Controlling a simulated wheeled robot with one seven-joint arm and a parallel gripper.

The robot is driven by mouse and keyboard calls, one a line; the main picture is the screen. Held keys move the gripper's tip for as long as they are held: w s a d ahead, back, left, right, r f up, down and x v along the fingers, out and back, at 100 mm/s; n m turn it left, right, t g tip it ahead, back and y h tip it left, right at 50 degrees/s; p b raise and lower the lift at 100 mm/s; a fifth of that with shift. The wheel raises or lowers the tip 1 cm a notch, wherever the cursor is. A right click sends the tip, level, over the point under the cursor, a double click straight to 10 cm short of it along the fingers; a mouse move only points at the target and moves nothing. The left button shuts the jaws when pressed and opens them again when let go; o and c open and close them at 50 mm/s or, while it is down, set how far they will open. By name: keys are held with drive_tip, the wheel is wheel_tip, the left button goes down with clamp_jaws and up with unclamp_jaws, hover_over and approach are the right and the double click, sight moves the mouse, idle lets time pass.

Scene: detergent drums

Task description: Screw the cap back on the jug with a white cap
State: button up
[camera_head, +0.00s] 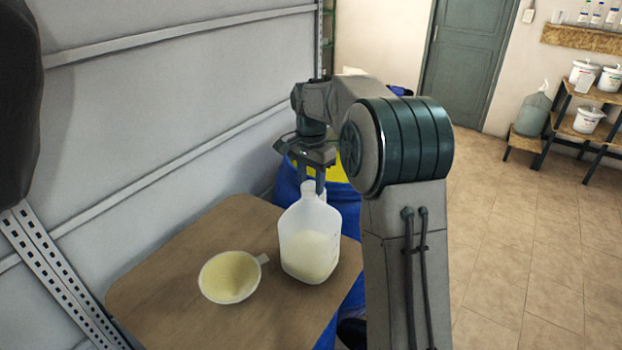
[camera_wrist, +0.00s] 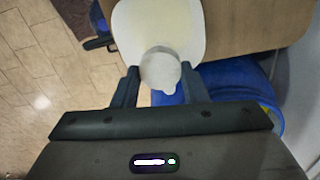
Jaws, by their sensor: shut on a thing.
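A translucent white jug (camera_head: 310,245), part filled with pale liquid, stands upright on a wooden tabletop (camera_head: 165,255). Its body also shows at the top of the wrist view (camera_wrist: 158,20). My gripper (camera_wrist: 159,74) is shut on a round white cap (camera_wrist: 160,66), with one finger on each side of it. In the head view my gripper (camera_head: 315,182) is at the jug's neck, slightly behind it. The cap overlaps the neck area in the wrist view. I cannot tell whether it touches the neck or is seated on it.
A cream funnel (camera_head: 230,276) with a side tab lies left of the jug. Blue drums (camera_head: 350,215) stand behind and beside the table. A grey wall (camera_head: 150,120) runs along the left. Shelves with white tubs (camera_head: 588,120) are far right; the tiled floor there is open.

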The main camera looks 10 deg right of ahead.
drive_tip(key=m, duration=0.3)
drive_tip(key=shift+s+f, duration=0.1)
drive_tip(key=shift+f, duration=0.05)
drive_tip(key=m+p, duration=0.1)
drive_tip(key=m, duration=0.1)
drive_tip(key=shift+s+m, duration=0.1)
drive_tip(key=shift+m, duration=0.3)
drive_tip(key=m, duration=0.3)
drive_tip(key=o, duration=0.7)
